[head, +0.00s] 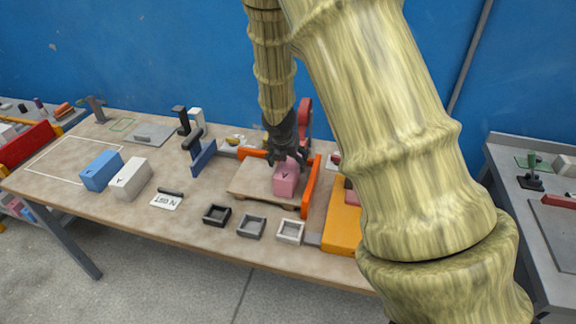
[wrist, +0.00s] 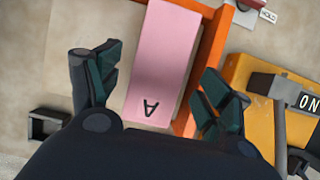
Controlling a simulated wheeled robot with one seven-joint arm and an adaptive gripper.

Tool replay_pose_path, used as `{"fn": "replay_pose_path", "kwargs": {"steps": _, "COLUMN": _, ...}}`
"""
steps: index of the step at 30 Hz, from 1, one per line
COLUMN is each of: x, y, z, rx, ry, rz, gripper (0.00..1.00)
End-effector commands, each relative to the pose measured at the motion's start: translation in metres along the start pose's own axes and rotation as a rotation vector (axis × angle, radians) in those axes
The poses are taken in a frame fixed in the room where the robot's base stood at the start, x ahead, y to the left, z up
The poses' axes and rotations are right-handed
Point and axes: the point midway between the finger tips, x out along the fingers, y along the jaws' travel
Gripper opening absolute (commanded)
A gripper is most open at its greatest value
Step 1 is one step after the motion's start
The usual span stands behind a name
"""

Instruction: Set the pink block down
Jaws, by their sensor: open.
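The pink block (head: 286,181) bears a letter A and stands on the wooden board (head: 248,185) of the mould, close to the orange panel (head: 310,188) on the right. In the wrist view the pink block (wrist: 162,60) lies between my gripper's fingers, with a gap on both sides. My gripper (head: 285,152) is directly over the block. The wrist view shows my gripper (wrist: 155,85) with its fingers spread and apart from the block. The block's top is partly hidden by the gripper in the head view.
A blue block (head: 101,171) and a white block (head: 131,179) stand on the table's left. Several small open trays, one black (head: 217,215), line the front edge. A yellow-orange box (head: 343,226) stands right of the mould.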

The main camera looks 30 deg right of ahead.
Motion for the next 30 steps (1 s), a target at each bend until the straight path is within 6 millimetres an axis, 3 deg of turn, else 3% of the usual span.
{"fn": "replay_pose_path", "kwargs": {"steps": 18, "x": -0.070, "y": 0.000, "z": 0.000, "rx": 0.000, "ry": -0.001, "rz": 0.001, "gripper": 0.78}}
{"fn": "replay_pose_path", "kwargs": {"steps": 30, "x": -0.079, "y": 0.000, "z": 0.000, "rx": -0.001, "ry": -0.001, "rz": 0.000, "gripper": 0.78}}
